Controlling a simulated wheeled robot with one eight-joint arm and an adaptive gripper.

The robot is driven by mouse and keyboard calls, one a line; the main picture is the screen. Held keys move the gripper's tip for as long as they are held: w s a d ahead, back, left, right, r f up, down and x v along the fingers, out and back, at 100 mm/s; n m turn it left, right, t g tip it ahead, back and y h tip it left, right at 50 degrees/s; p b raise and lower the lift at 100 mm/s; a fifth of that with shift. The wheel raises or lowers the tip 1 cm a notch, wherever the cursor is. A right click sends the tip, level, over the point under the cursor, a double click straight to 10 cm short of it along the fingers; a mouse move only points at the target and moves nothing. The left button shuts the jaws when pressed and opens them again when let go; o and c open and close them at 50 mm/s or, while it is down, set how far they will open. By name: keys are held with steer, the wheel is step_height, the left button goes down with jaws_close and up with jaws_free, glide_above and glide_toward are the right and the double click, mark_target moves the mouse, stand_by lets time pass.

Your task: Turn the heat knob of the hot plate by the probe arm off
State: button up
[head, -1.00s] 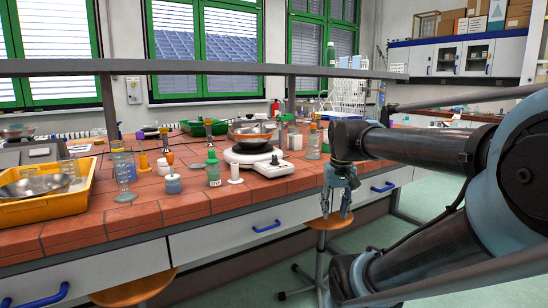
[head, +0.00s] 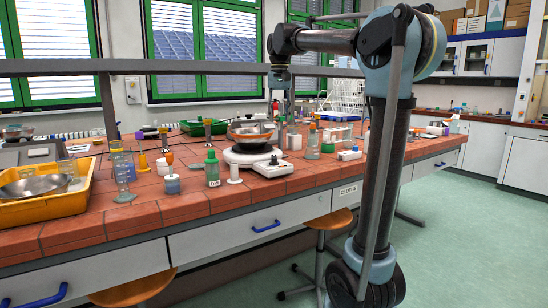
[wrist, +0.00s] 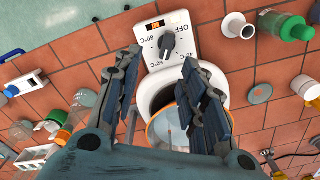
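The hot plate (head: 240,158) is white with a round top and stands on the tiled bench. I cannot tell surely which mark the knob points at. My gripper (wrist: 160,63) is open and empty, pointing down above the hot plate, apart from the knob. It also shows in the head view (head: 281,118), behind the panel. I cannot make out a probe arm.
A green-capped bottle (head: 212,169) and a small white stand (head: 234,170) are left of the panel. A bottle with an orange cap (head: 312,142) and a white box (head: 349,154) are to the right. A shelf rail (head: 190,67) crosses above the bench.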

mark_target(274, 156)
steer(key=f, duration=0.5)
steer(key=w+a+f, duration=0.1)
steer(key=f, duration=0.4)
steer(key=a+f, duration=0.1)
steer(key=f, duration=0.5)
steer(key=shift+w, duration=0.25)
steer(key=shift+c, duration=0.5)
jaws_close()
